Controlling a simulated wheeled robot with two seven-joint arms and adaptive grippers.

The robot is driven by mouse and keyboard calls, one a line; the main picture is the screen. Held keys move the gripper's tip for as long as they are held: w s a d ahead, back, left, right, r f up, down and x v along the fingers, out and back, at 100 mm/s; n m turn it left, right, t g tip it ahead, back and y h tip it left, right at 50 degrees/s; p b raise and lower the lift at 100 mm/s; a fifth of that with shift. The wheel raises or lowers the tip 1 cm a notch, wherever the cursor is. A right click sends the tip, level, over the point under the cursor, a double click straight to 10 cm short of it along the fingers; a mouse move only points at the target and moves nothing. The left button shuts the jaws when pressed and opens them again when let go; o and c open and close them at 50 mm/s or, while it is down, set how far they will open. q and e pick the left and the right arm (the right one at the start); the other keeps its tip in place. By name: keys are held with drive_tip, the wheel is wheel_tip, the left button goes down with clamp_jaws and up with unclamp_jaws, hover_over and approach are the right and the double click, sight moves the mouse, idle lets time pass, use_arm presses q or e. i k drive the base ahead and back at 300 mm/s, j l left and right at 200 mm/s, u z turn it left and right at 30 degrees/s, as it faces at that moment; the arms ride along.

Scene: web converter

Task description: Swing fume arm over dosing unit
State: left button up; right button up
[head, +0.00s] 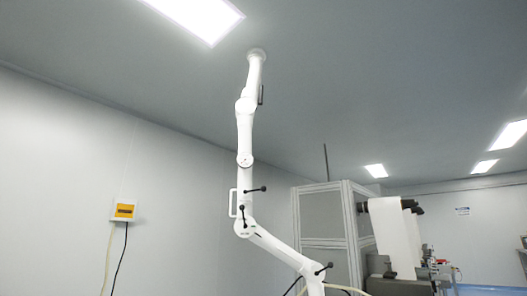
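The white fume arm (245,135) hangs from the ceiling in the middle of the head view. Its upper links run almost straight down to an elbow, and the lower link (279,247) slants down to the right. Black joint levers and a white loop handle (232,203) show near the elbow. Its lower end leaves the picture at the bottom, so its hood is hidden. I cannot identify the dosing unit in this view. Neither of my grippers shows.
A grey framed machine cabinet (325,222) stands behind the arm's lower end, with a white roll (393,238) to its right. A yellow box (124,210) with hanging cables is on the left wall. Open air lies left of the arm.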

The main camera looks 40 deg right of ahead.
sight(252, 97)
drive_tip(key=z, duration=1)
